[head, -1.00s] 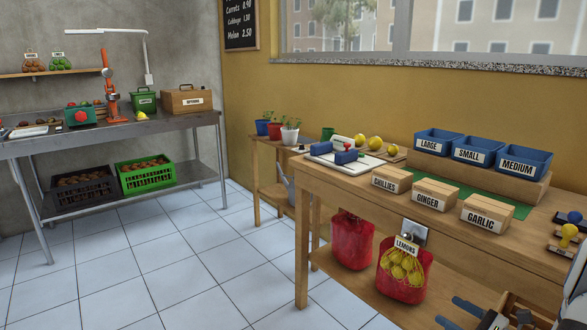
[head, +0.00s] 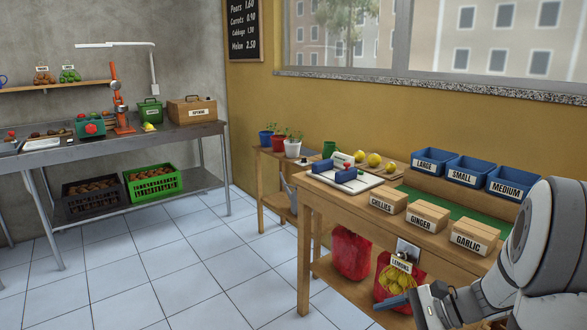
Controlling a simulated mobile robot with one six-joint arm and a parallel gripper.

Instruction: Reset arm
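My gripper (head: 393,303) shows at the lower right of the head view, in front of the wooden table's lower shelf and below the lemon bag. My grey-white arm comes in from the right edge, folded at a large joint. One blue finger points left; the other is not clearly seen, so I cannot tell how far apart they are. Nothing is visibly held.
The wooden table (head: 330,205) carries chillies (head: 388,200), ginger (head: 427,216) and garlic (head: 474,236) boxes, with blue bins (head: 468,170) behind. A red lemons bag (head: 400,277) hangs in front. A steel bench (head: 80,150) stands left. Tiled floor (head: 170,260) between is clear.

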